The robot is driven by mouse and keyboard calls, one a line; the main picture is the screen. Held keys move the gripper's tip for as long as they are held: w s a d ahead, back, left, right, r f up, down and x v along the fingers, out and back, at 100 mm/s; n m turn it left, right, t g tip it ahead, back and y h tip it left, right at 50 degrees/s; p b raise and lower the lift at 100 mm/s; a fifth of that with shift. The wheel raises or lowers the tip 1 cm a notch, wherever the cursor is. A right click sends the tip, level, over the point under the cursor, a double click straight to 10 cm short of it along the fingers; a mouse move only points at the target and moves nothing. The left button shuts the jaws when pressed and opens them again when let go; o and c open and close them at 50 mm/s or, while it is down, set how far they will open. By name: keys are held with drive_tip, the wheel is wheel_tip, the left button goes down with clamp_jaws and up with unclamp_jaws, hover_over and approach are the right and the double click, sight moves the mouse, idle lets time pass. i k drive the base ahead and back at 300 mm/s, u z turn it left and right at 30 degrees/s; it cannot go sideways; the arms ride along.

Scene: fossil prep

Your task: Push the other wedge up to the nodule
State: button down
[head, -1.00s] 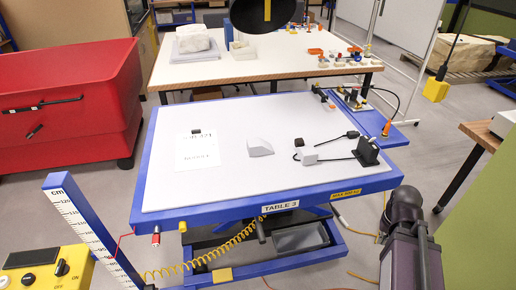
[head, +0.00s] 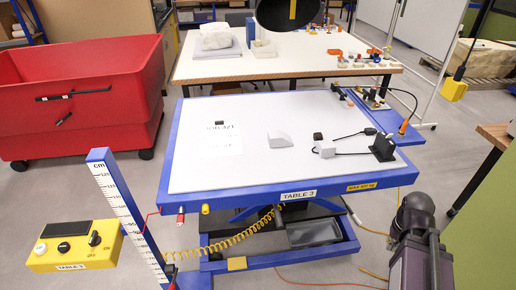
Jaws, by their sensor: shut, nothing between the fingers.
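A pale grey angular lump (head: 279,139) lies near the middle of the white tabletop (head: 250,170) in the head view; it looks like the nodule, but I cannot be sure. A small black block (head: 318,136) sits to its right, apart from it. Another small black block (head: 219,123) lies to its left, at the top of a printed sheet (head: 221,142). These may be the wedges; they are too small to tell. My gripper is out of the picture; only a part of my arm (head: 417,240) shows at the lower right.
A blue rim (head: 250,196) edges the table. A scale post (head: 124,210) and yellow control box (head: 75,246) stand front left. A black disc (head: 288,14) hangs above the back.

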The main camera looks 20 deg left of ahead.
sight(276, 139)
drive_tip(key=k, duration=1.05)
drive_tip(key=u, duration=0.45)
drive_tip(key=i, duration=2)
drive_tip(key=u, duration=0.1)
